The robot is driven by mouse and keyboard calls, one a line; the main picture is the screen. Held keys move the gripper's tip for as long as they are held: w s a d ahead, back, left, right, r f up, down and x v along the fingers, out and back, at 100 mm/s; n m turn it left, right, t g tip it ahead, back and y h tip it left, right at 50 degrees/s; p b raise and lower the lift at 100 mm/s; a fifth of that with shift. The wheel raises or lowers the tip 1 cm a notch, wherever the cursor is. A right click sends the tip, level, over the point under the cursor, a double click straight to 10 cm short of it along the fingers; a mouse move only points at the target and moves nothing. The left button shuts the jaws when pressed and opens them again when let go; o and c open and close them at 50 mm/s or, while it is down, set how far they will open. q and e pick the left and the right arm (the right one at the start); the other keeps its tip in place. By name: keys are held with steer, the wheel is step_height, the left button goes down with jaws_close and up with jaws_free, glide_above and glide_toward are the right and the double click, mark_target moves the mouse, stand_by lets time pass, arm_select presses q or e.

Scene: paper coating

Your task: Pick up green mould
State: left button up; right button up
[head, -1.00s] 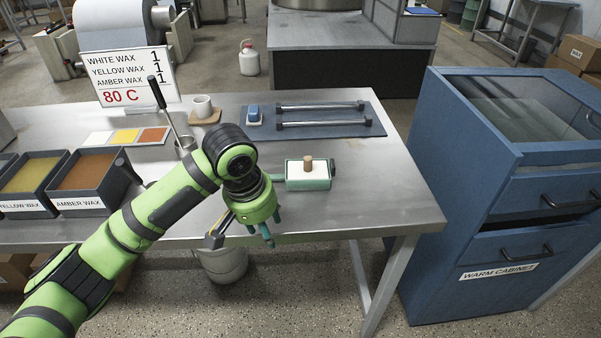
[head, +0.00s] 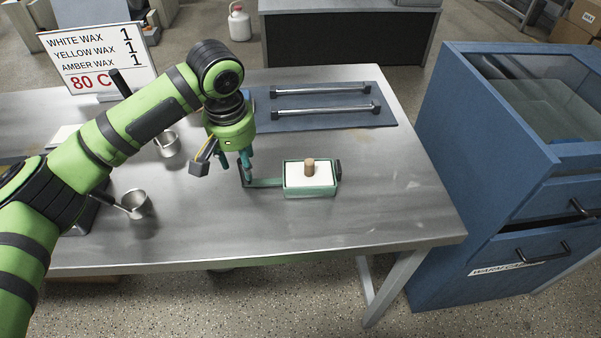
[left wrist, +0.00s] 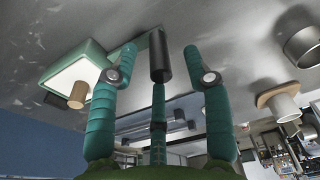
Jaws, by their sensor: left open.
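The green mould (head: 297,191) is a shallow rectangular tray with a white filling and a brown peg standing in it. It rests on the steel table, and its green arm runs left to a dark upright handle (head: 243,172). It also shows upper left in the left wrist view (left wrist: 88,52). My left gripper (head: 236,172) is open, fingers pointing down, at the handle end. In the left wrist view the dark handle (left wrist: 160,58) appears between the spread fingers; contact cannot be told. My right gripper is not in view.
A dark board with two metal bars (head: 322,89) lies behind the mould. Metal cups (head: 138,205) stand to the left, near a wax sign (head: 88,50). The table (head: 380,205) is clear right of the mould; a blue cabinet (head: 450,180) stands beyond its edge.

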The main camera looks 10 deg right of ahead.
mark_target(246, 182)
arm_select(q)
steer(key=f, duration=0.4)
steer(key=shift+w+d, duration=0.1)
steer(key=shift+w, duration=0.25)
steer(key=shift+w+f, duration=0.1)
steer(key=shift+f, duration=0.1)
jaws_close()
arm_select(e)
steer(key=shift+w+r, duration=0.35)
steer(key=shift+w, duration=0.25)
arm_select(q)
steer(key=shift+r, duration=0.1)
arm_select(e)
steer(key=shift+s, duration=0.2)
arm_select(q)
steer(key=shift+r, duration=0.1)
